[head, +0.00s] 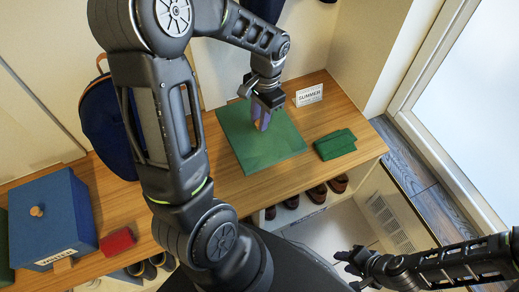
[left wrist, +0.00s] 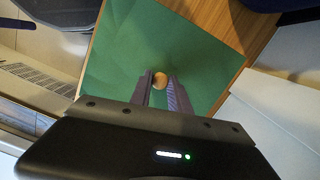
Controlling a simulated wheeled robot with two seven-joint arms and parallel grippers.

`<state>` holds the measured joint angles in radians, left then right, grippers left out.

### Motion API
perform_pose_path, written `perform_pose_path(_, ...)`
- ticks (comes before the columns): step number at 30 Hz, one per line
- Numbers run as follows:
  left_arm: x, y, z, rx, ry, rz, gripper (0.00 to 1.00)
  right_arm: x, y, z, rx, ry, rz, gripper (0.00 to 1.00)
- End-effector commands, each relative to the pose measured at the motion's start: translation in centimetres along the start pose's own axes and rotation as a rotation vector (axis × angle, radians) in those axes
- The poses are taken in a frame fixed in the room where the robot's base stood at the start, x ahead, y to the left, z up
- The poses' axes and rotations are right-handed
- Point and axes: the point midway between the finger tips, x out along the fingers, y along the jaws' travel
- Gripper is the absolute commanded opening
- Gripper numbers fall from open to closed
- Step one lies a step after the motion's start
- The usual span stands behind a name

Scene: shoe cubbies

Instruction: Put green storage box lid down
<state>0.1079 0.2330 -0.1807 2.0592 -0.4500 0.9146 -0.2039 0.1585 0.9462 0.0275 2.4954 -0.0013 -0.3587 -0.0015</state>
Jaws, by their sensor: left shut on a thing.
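The green storage box lid (head: 270,148) is a flat square with a round wooden knob. It lies level at the bench top in the head view; I cannot tell whether it touches the wood. It fills much of the left wrist view (left wrist: 125,50). My left gripper (head: 262,124) is above the lid's middle, shut on its knob (left wrist: 160,80), with a finger on each side. My right gripper (head: 346,261) is empty at the lower right, in front of the bench, its fingers apart.
The wooden bench (head: 225,183) carries a SUMMER card (head: 309,95), a folded green cloth (head: 335,144), a red item (head: 118,242), a blue backpack (head: 104,125) and a blue lidded box (head: 52,222). A green object (head: 5,255) shows at the left edge. Shoes (head: 315,193) sit below.

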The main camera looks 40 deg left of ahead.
Motion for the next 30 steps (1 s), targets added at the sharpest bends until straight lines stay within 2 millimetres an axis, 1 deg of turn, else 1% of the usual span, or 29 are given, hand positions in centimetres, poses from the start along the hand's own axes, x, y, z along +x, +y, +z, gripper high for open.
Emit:
perform_pose_path(5,-0.1,0.0,-0.1,0.001,0.0,-0.001,0.0,0.0,0.0,0.0,0.0,0.0,0.0,0.36)
perform_pose_path(8,0.4,0.0,-0.1,0.002,-0.001,0.0,0.0,0.1,0.1,0.0,0.0,0.0,0.0,0.36)
perform_pose_path(11,1.8,0.1,-0.2,0.003,-0.004,0.001,0.0,0.6,0.2,0.0,0.0,0.0,0.0,0.36)
perform_pose_path(15,4.4,0.1,-0.5,0.004,-0.004,0.0,0.0,1.2,0.5,0.0,0.001,0.0,0.0,0.36)
perform_pose_path(19,6.0,0.0,-0.8,0.002,-0.003,0.0,0.0,1.6,0.6,0.0,0.001,0.0,0.0,0.36)
perform_pose_path(28,6.1,0.0,-0.8,0.002,0.0,-0.001,0.0,1.5,0.6,0.0,0.001,0.0,0.0,0.36)
perform_pose_path(30,6.4,0.0,-0.9,0.002,-0.001,-0.001,0.0,1.6,0.6,0.0,0.001,0.0,0.0,0.36)
